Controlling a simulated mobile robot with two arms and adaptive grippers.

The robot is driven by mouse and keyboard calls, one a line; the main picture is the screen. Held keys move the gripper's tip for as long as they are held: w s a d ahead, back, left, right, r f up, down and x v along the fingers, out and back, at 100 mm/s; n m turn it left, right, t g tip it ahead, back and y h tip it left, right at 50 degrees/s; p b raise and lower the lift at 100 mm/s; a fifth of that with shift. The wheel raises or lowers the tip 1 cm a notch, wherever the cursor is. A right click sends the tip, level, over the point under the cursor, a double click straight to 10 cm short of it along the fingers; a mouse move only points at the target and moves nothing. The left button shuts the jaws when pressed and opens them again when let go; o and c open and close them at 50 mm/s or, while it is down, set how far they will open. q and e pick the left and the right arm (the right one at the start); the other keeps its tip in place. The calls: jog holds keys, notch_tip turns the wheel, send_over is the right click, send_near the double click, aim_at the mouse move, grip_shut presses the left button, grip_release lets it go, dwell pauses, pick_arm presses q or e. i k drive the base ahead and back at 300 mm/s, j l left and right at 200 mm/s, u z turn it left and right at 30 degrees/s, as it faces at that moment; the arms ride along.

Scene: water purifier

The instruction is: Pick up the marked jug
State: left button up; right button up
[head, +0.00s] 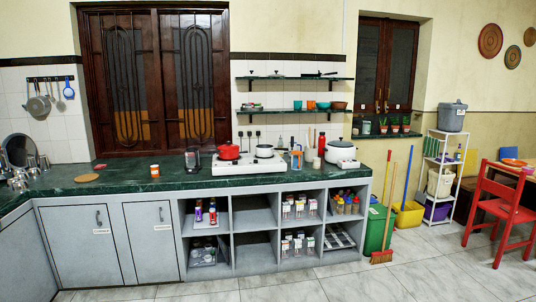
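No marking on any jug can be made out in the head view. A dark, partly clear jug-like vessel (193,160) stands upright on the green counter (125,180), left of the white stove. A small clear vessel with blue and orange parts (296,159) stands right of the stove; it is too small to tell whether it is a jug. Neither of my grippers is in view, and nothing is seen being held.
A white stove (246,167) carries a red pot (229,152) and a white pot (264,151). A red bottle (322,145) and a rice cooker (341,151) stand to the right. Brooms (387,205) and a red chair (497,207) are at right. The front floor is clear.

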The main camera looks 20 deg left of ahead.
aim_at(296, 156)
jog(key=i+l, duration=0.15)
jog(key=i, duration=1.45)
jog(key=i+l, duration=0.1)
jog(key=i, duration=1.55)
jog(key=l+z, duration=0.05)
jog(key=l, duration=0.05)
